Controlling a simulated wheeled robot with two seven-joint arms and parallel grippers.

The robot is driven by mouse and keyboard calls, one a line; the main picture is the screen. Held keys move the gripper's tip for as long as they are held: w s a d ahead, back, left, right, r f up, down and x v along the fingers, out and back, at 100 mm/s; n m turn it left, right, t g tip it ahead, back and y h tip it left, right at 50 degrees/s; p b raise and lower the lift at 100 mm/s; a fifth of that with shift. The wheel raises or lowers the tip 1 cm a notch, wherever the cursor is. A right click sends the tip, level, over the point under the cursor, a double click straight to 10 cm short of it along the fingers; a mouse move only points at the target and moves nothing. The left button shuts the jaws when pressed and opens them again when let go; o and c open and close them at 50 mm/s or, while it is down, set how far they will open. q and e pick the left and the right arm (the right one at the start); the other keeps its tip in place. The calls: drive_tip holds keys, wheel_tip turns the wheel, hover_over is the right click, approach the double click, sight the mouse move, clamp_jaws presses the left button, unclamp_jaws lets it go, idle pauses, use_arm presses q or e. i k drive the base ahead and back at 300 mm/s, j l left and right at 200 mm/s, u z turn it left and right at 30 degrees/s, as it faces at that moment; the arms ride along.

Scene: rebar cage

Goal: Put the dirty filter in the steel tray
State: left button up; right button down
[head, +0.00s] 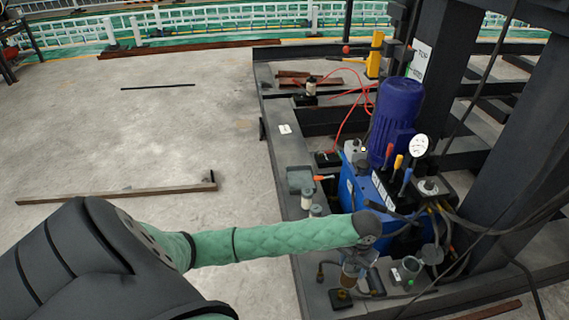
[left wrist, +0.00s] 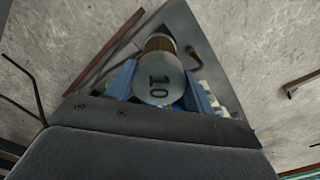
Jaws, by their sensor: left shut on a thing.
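My left gripper (head: 358,262) hangs at the end of the green-sleeved arm, over the front of the dark steel bench. In the left wrist view its blue fingers (left wrist: 160,92) are shut on the dirty filter (left wrist: 158,78). The filter has a grey end cap marked 10 and a brown body. In the head view the brownish filter (head: 349,278) is small and partly covered by the gripper. A small grey tray (head: 299,179), which looks like the steel tray, lies on the bench, left of the blue power unit. My right gripper is not in view.
The blue power unit (head: 352,190) with a purple motor (head: 397,110), gauge (head: 418,146) and levers stands close right of my gripper. Small pale cylinders (head: 307,200) stand below the tray. Red hoses (head: 350,110) lie behind. Dark posts rise at right; the floor at left is mostly open.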

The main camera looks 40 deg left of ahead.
sight(301, 183)
drive_tip(key=i+j, duration=0.1)
drive_tip(key=j, duration=2.4)
drive_tip(key=i+j, duration=0.15)
drive_tip(key=i, duration=0.2)
drive_tip(key=i+j, duration=0.2)
drive_tip(key=i, duration=0.15)
drive_tip(key=i+j, duration=0.15)
drive_tip(key=i, duration=0.25)
